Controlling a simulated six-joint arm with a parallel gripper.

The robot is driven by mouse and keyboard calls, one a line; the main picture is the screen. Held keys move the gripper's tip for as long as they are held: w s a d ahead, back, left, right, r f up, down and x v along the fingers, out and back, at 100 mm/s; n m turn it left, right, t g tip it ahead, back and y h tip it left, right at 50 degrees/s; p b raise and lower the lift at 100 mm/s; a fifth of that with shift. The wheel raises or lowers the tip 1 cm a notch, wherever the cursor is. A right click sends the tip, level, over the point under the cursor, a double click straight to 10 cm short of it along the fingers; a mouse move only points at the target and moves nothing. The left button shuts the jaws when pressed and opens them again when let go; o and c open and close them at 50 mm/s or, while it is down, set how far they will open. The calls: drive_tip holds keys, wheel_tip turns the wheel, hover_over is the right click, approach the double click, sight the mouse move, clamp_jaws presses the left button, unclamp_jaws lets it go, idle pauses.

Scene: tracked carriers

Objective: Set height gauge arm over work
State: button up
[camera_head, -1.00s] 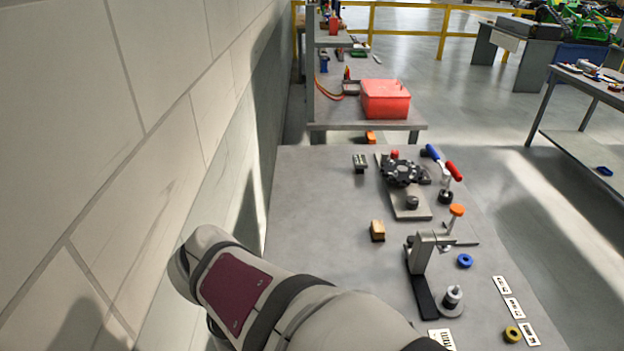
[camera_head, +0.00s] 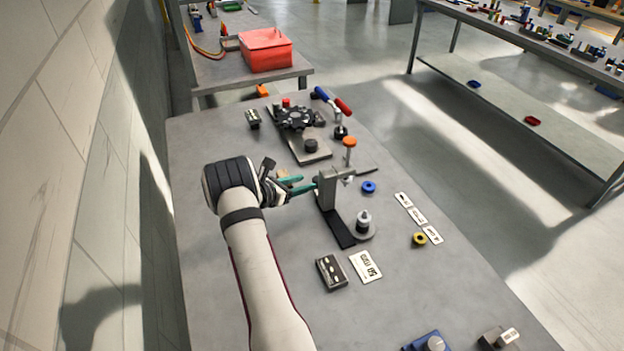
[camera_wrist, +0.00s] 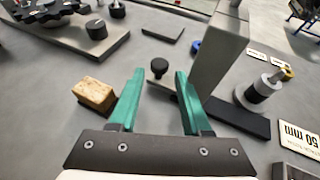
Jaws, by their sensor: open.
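The height gauge has a grey upright (camera_head: 328,190) on a black base bar (camera_head: 337,228), with a thin arm (camera_head: 366,171) pointing right. In the wrist view the upright (camera_wrist: 222,50) stands just right of my fingers. A stepped metal workpiece (camera_head: 363,222) sits on a round disc by the bar's near end; it also shows in the wrist view (camera_wrist: 262,88). My gripper (camera_head: 301,186) has green fingers and is left of the upright. In the wrist view my gripper (camera_wrist: 158,82) is open and empty, with a small black knob (camera_wrist: 159,68) showing between its fingertips, apart from both.
A wooden block (camera_wrist: 95,93) lies left of my fingers. A toggle-clamp fixture (camera_head: 300,140) stands behind, with an orange-topped post (camera_head: 349,143) near the gauge. A blue ring (camera_head: 369,187), yellow ring (camera_head: 420,238), 50 mm card (camera_head: 366,266) and black block (camera_head: 331,272) lie around.

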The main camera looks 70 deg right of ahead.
sight(314, 180)
drive_tip(key=x, duration=0.5)
drive_tip(key=shift+s+d, duration=0.1)
clamp_jaws()
idle(1.3)
